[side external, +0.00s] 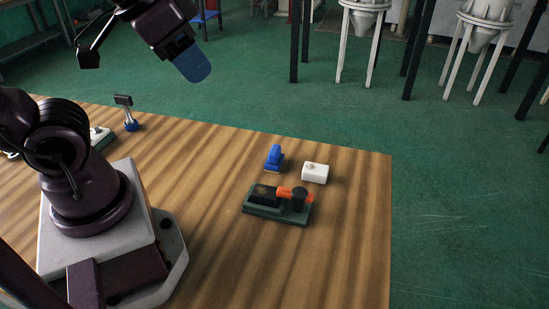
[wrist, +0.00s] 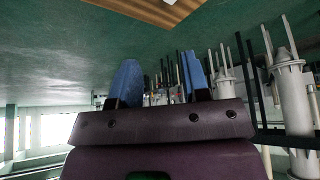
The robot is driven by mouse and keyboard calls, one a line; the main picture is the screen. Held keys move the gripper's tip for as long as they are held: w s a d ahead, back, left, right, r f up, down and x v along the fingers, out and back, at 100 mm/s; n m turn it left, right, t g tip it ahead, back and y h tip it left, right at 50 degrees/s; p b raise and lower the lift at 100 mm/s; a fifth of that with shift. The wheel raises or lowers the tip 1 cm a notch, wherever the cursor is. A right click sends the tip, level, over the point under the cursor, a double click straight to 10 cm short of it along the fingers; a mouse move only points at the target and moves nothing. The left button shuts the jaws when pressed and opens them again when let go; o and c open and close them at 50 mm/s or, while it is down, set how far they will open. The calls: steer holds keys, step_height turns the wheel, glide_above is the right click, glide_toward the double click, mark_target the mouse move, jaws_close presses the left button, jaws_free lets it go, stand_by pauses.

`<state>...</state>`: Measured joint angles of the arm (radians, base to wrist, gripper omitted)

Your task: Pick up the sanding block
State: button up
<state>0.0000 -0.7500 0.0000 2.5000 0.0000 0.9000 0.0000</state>
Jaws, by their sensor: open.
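A small blue block with a raised grip and a pale underside, which looks like the sanding block (side external: 274,157), sits on the wooden table (side external: 345,235) toward its far right part. My gripper (side external: 192,64) is high above the table's far edge, up and to the left of the blue block and well apart from it. In the wrist view, my gripper (wrist: 160,80) shows two blue fingers spread apart with nothing between them. The blue block cannot be made out in the wrist view.
A dark green tray (side external: 262,212) with orange and black items lies in front. A blue-based stamp-like item (side external: 131,124) stands at the left.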

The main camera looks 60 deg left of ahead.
steer(key=o, duration=0.6)
steer(key=shift+c, duration=0.2)
steer(key=n+g+y, duration=0.2)
steer(key=n+y, duration=0.1)
steer(key=n, duration=0.6)
glide_toward(274, 150)
steer(key=x, duration=1.2)
steer(key=shift+w+a+f, duration=0.1)
steer(key=shift+a+f, duration=0.05)
steer(key=shift+f, duration=0.15)
